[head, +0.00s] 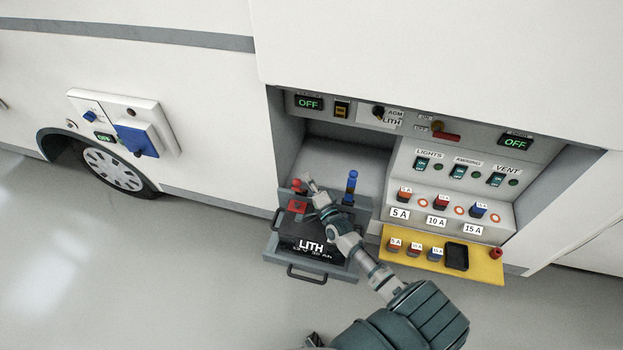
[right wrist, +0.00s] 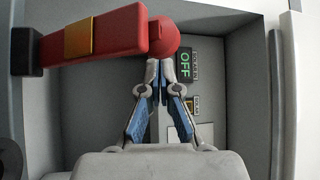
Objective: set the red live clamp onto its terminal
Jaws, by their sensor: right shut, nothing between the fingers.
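The red live clamp (head: 297,187) is at the back left of the battery marked LITH (head: 312,243). A red block (head: 297,206) sits just in front of it on the battery top. In the right wrist view the red clamp (right wrist: 110,38) is a red bar with a gold band and a round red end. My right gripper (head: 309,182) is shut and empty, its tips right beside the clamp. Its fingertips (right wrist: 158,72) show just below the round end; I cannot tell whether they touch. The terminal under the clamp is hidden.
A blue clamp (head: 351,187) stands upright at the battery's right. The battery sits on a grey pull-out tray (head: 281,267) below the bay. A panel of switches and fuses (head: 452,180) and a yellow shelf (head: 478,264) lie to the right. The floor at left is clear.

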